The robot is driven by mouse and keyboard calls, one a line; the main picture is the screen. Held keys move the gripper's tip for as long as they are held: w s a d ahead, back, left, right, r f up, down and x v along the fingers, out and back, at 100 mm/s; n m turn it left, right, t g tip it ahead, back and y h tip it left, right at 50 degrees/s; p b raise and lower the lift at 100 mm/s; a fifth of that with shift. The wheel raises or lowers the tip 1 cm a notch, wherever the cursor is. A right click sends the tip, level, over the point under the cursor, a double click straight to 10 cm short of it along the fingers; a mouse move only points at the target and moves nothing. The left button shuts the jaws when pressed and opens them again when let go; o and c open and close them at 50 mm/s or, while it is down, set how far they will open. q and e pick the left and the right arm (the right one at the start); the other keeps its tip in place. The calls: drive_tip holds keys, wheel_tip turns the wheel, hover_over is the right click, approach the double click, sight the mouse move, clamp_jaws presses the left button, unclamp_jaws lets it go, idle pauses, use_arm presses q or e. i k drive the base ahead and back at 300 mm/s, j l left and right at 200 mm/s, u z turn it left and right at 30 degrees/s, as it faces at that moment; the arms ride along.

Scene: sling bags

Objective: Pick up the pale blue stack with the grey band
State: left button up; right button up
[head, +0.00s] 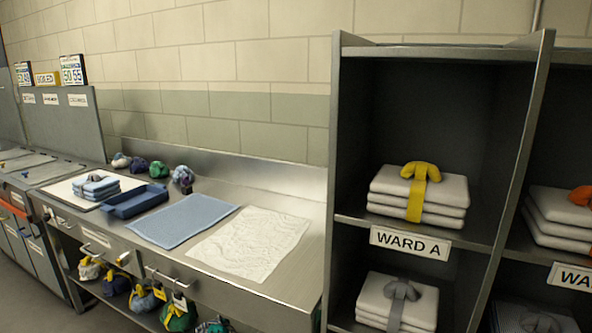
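The pale blue stack with the grey band (96,187) is small and far off at the left end of the steel counter. It lies on a white mat (62,190), with the grey band's knot on top. Neither of my grippers is in view.
A blue tray (150,199), blue cloth (180,222) and white cloth (250,244) lie along the counter (312,262). Several bundles (158,169) sit behind; bags (180,317) are below. The right shelf holds a yellow-banded white stack (448,188) above a grey-banded one (376,292).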

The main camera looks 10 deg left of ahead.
sight(95, 187)
drive_tip(key=u, duration=1.55)
